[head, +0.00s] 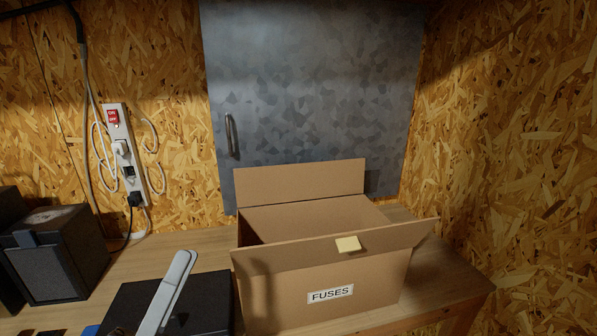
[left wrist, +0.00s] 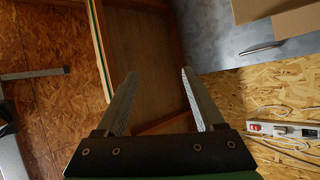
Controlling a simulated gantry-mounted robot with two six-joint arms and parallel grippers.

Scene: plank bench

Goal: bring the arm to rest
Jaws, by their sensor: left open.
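My left gripper (head: 183,259) shows in the head view as light grey fingers pointing up at the lower left, in front of a black case. They overlap in that view. In the left wrist view the two fingers of the left gripper (left wrist: 160,73) stand wide apart with nothing between them. The gripper is left of the open cardboard box and apart from it. My right gripper is in neither view.
The cardboard box (head: 290,283), labelled FUSES, stands on the bench (head: 445,283) with flaps up; a small yellow piece (head: 347,244) is at its front flap. The black case (head: 205,300) and dark speaker-like boxes (head: 62,262) are left. A power strip (head: 124,160) hangs behind.

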